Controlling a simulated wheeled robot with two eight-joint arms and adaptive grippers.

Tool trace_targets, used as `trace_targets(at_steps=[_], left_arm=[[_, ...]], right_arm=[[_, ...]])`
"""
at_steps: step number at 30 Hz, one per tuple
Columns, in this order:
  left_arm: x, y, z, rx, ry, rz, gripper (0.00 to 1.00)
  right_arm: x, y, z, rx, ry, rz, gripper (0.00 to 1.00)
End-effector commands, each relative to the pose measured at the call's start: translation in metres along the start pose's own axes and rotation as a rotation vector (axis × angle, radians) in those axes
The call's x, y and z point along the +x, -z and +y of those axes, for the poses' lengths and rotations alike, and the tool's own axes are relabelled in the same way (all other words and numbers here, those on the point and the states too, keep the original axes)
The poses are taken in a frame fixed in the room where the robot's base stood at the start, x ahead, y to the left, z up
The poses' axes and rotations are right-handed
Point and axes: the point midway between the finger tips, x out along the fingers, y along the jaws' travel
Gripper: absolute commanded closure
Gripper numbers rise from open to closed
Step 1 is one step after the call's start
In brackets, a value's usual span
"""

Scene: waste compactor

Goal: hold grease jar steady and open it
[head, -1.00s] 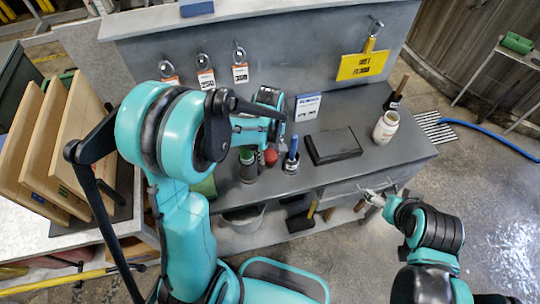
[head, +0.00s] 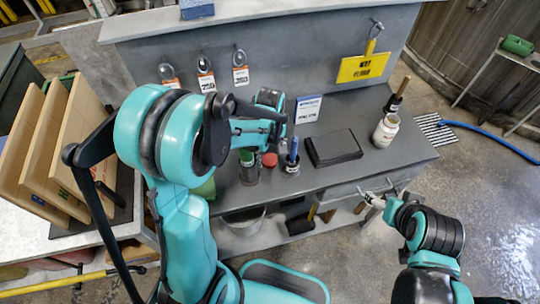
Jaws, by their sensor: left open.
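A white jar (head: 385,130) with a pale label stands upright on the right part of the grey bench; it looks like the grease jar. A dark container with a green top (head: 248,166) stands further left, with a red-topped thing (head: 269,160) beside it. My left gripper (head: 282,128) is open above the bench, just behind the red and green tops and well left of the white jar. The forearm partly hides it, and I see nothing in it. My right gripper (head: 373,198) is low at the bench's front edge, below the jar; its finger state is unclear.
A black case (head: 333,147) lies on the bench between the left gripper and white jar. A blue-handled tool (head: 293,152) stands in a holder, and a brush (head: 397,94) stands behind the jar. A small sign (head: 307,109) leans at the back. A drawer front (head: 360,187) is near the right gripper.

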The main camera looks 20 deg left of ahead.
Motion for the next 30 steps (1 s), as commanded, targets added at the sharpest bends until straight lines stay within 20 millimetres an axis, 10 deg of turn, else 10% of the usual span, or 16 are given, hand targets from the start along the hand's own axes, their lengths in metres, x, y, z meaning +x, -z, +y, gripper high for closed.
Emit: trace_targets(at_steps=[13,30], left_arm=[[-0.095,0.000,0.000,0.000,0.000,0.000,0.33],[-0.108,0.000,0.000,0.000,0.000,0.000,0.33]], right_arm=[[-0.026,0.018,0.000,0.000,0.000,0.000,0.21],[-0.028,0.020,0.000,0.000,0.000,0.000,0.21]])
